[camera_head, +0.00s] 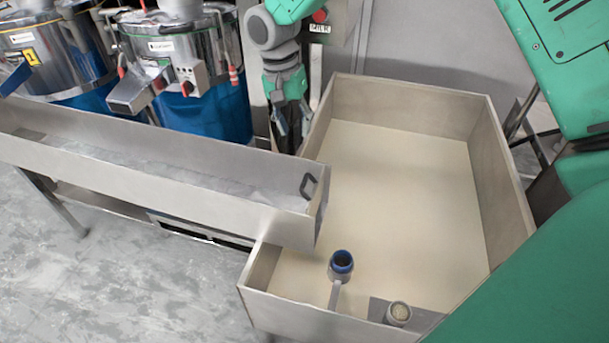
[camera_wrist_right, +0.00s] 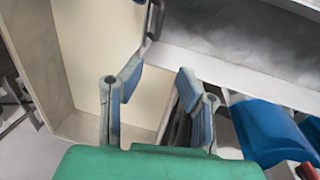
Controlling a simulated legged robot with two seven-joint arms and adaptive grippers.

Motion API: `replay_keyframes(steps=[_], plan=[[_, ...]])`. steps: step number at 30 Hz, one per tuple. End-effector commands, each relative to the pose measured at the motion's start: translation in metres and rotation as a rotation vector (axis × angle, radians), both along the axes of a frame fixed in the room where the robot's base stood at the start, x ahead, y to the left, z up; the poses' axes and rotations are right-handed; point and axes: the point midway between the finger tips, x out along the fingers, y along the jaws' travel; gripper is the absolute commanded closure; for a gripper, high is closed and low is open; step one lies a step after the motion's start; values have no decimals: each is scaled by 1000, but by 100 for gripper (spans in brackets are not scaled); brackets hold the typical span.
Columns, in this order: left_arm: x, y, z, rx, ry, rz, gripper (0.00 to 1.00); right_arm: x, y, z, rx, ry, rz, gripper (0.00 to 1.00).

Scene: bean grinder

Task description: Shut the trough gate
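The long metal trough (camera_head: 150,182) ends over the large bin. A black handle (camera_head: 308,187) sits at its right end, by the end plate that I take as the gate. The handle also shows at the top of the right wrist view (camera_wrist_right: 153,20); how far the gate stands open is unclear. My right gripper (camera_head: 293,122) points down behind the trough, near the bin's back left corner, apart from the handle. In the wrist view its blue-padded fingers (camera_wrist_right: 160,85) are spread with nothing between them. My left gripper is not seen.
The cream-floored bin (camera_head: 485,150) fills the middle right. A blue-rimmed cup with a handle (camera_head: 341,264) and a small container (camera_head: 398,313) are at its front. Shiny machines with blue bases (camera_head: 215,115) stand behind the trough. Grey floor (camera_head: 90,270) lies in front.

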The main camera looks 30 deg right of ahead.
Motion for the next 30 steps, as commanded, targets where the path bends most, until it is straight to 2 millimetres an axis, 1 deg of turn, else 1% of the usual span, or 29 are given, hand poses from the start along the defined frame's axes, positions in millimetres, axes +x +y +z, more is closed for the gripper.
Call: replay_keyframes(steps=[4, 7, 11, 15, 21, 25, 30], plan=[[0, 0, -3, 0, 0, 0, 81, 0, 0, -5, -20, 17, -5, 69], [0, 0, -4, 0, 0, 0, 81, -2, -2, -18, -18, 18, -7, 69], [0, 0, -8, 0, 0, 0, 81, -6, -5, -45, -18, 19, -5, 69], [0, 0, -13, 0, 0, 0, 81, -11, -9, -76, -17, 20, -6, 69], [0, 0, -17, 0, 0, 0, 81, -16, -13, -112, -16, 16, -6, 69], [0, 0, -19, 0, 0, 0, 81, -18, -15, -125, -18, 17, -4, 69], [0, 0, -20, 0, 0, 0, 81, -19, -15, -132, -17, 13, -4, 69]])
